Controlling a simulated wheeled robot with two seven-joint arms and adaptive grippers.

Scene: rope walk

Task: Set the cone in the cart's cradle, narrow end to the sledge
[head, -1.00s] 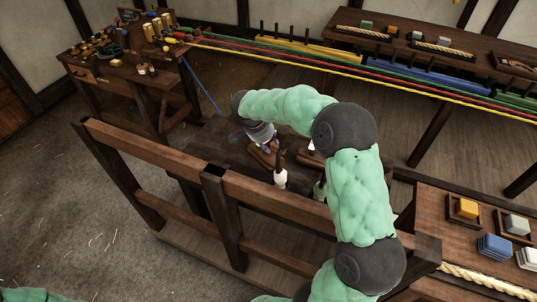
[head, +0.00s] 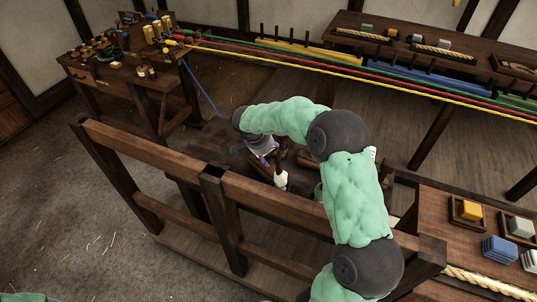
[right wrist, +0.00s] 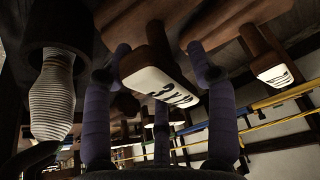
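My right gripper (head: 264,150) hangs over the dark low deck behind the near wooden rail in the head view. In the right wrist view its purple-wrapped fingers (right wrist: 165,85) stand apart, with nothing seen held between them. A wooden block with a white lettered plate (right wrist: 165,82) shows between the fingers; contact cannot be told. A second plated block (right wrist: 272,62) is farther right. I cannot pick out the cone, cradle or sledge with certainty; my right arm covers part of the deck. My left gripper is outside the views.
A pale cord-wound grip (head: 281,180) stands close to my right gripper; a striped wound piece (right wrist: 52,95) is left in the wrist view. The near rail (head: 150,149) crosses below my arm. Coloured strands (head: 330,65) run behind. A right-hand table (head: 445,225) holds trays of blocks.

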